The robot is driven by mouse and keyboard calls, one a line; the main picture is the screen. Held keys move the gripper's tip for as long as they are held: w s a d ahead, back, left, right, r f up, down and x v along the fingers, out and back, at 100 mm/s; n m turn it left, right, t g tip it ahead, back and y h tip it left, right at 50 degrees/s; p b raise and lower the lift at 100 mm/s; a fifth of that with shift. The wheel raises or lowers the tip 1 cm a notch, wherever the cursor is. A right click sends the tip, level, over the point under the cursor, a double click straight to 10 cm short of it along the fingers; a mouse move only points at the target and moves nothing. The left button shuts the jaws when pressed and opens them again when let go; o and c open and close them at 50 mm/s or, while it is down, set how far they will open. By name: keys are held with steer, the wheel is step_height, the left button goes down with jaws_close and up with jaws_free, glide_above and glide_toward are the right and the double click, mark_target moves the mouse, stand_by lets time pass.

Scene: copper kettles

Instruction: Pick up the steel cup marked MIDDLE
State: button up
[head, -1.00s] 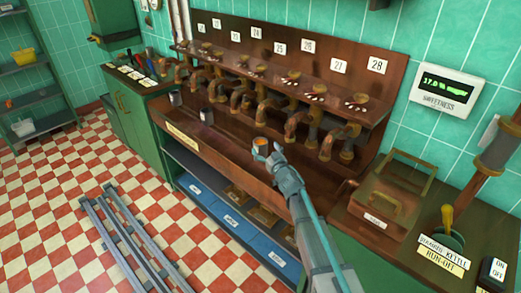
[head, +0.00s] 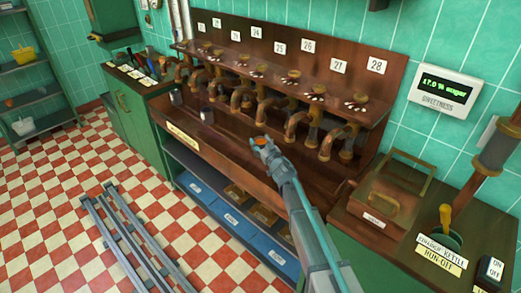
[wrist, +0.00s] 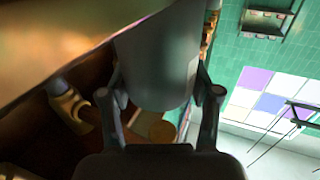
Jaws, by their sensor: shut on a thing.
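My gripper (head: 264,148) is shut on a grey steel cup (wrist: 158,55), which fills the middle of the wrist view between my two fingers. In the head view the held cup is small, with orange showing at its top, in front of the row of taps. No marking on it can be read. Two other steel cups, one farther left (head: 176,97) and one nearer (head: 207,116), stand on the wooden bench to the left of my gripper. Their markings cannot be read either.
The numbered copper taps (head: 294,75) line the bench back. A lidded copper box (head: 383,197) and a yellow-handled lever (head: 446,216) stand at right. Metal rails (head: 130,240) cross the checkered floor.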

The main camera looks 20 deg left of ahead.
steer(key=c, duration=0.5)
steer(key=shift+r, duration=0.2)
